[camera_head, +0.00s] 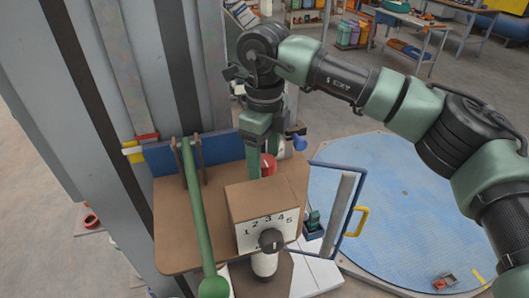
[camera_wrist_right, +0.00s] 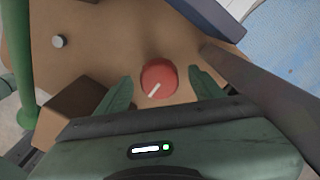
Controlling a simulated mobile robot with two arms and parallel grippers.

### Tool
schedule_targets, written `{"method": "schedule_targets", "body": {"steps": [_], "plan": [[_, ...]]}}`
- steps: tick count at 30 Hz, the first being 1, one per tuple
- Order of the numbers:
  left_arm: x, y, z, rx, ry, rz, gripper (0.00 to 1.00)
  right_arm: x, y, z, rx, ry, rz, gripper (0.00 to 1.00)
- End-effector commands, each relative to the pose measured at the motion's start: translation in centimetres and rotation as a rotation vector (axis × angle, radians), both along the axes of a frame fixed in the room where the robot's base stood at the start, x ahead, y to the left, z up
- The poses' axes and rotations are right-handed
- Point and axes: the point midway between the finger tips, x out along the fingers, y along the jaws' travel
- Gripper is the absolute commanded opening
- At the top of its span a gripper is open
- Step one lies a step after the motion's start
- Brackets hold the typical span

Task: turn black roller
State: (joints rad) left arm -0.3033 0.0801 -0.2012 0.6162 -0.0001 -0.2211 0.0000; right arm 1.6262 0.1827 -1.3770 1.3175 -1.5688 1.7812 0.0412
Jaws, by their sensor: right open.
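A black round knob (camera_head: 271,240) sits on the front of a brown box (camera_head: 262,196) with a white dial face numbered 1 to 5. No other part shows clearly as a black roller. My right gripper (camera_head: 263,160) points down behind the box. In the right wrist view its open fingers (camera_wrist_right: 160,80) stand on either side of a red round knob (camera_wrist_right: 159,77) with a white mark, with gaps on both sides. The red knob also shows in the head view (camera_head: 268,166), partly hidden by a finger. My left gripper is not in view.
A brown board (camera_head: 172,232) carries the box and a long green lever (camera_head: 196,225) on its left. A blue-framed panel with a yellow handle (camera_head: 355,221) stands at the right. A grey column (camera_head: 130,110) rises at the left; blue round flooring (camera_head: 400,200) lies beyond.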

Motion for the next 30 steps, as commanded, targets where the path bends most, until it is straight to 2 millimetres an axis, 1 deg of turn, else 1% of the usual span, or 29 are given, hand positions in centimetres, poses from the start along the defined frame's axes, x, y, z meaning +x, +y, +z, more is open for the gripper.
{"method": "schedule_targets", "body": {"steps": [1,3,6,8,9,11,12,13,18,23,30], "plan": [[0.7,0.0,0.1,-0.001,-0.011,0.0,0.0,0.0,0.0,-0.1,0.0,0.0,0.0,0.67],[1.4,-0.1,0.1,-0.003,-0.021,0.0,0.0,0.0,0.0,-0.1,0.0,0.0,0.0,0.67],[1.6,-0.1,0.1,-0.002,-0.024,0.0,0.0,0.0,0.0,-0.1,0.0,0.0,0.0,0.67],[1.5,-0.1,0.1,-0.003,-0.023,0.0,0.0,0.0,0.0,0.0,0.0,0.0,0.0,0.51],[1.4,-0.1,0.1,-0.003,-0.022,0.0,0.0,0.0,0.0,0.0,0.0,0.0,0.0,0.4],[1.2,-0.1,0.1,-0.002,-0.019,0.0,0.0,0.0,0.0,0.0,0.0,0.0,0.0,0.23],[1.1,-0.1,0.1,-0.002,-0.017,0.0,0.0,0.0,0.0,0.0,0.0,0.0,0.0,0.12],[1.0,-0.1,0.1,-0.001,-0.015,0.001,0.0,0.0,0.0,0.0,0.0,0.0,0.0,0.05],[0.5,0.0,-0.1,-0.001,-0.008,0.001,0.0,0.0,0.0,0.0,0.0,0.0,0.007,0.05],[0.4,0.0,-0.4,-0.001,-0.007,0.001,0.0,0.0,0.0,-0.1,0.0,0.0,0.047,0.05],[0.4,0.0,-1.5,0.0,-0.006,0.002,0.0,0.0,0.0,-0.2,0.0,0.0,0.193,0.05]]}}
